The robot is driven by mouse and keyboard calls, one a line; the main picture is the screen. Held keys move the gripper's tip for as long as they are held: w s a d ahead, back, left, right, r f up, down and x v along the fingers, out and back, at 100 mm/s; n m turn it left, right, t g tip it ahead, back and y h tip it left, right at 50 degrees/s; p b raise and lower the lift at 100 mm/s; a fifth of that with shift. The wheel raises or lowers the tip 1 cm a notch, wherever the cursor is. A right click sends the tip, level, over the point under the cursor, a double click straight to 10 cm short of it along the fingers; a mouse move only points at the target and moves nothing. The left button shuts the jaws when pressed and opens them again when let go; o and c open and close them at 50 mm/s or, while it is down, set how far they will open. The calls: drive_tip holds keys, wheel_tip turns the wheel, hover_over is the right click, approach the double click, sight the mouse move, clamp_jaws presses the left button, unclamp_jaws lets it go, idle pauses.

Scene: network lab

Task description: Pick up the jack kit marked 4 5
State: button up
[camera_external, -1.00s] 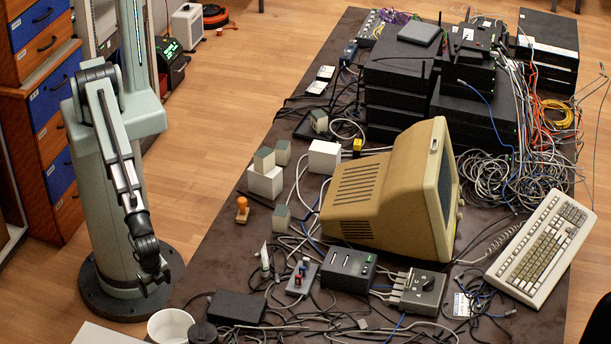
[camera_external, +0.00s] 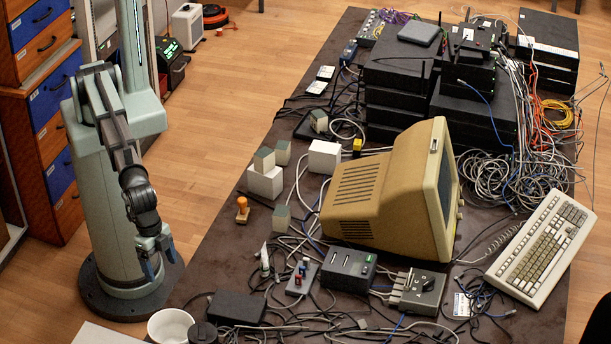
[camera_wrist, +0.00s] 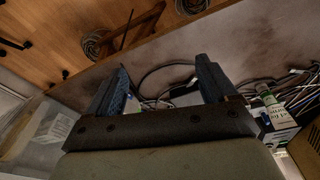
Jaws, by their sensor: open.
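My gripper (camera_external: 161,262) hangs beside my base, left of the table and apart from everything on it. In the wrist view its two blue-grey fingers (camera_wrist: 163,78) are spread with nothing between them. No marking 4 5 is readable, so I cannot tell which thing is the jack kit. Small grey-green boxes stand on the table: one (camera_external: 264,160) on a white box (camera_external: 264,182), one (camera_external: 282,152) just behind it, one (camera_external: 281,218) nearer the front, and one (camera_external: 319,121) farther back. Another white box (camera_external: 324,157) stands to their right.
An orange-handled stamp (camera_external: 242,210) stands near the table's left edge. A beige monitor (camera_external: 370,195), a keyboard (camera_external: 540,247) and stacked black devices (camera_external: 400,75) fill the middle and right. Cables and small devices (camera_external: 348,269) crowd the front. A white cup (camera_external: 170,326) stands at the front left.

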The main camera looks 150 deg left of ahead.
drive_tip(key=w+a+r, duration=0.2)
drive_tip(key=a+r, duration=0.2)
drive_tip(key=r, duration=0.1)
drive_tip(key=n+g, duration=0.2)
drive_tip(key=n, duration=0.2)
hover_over(281, 210)
wheel_tip(281, 210, down, 14)
drive_tip(key=shift+r, duration=0.2)
drive_tip(key=c, duration=1.1)
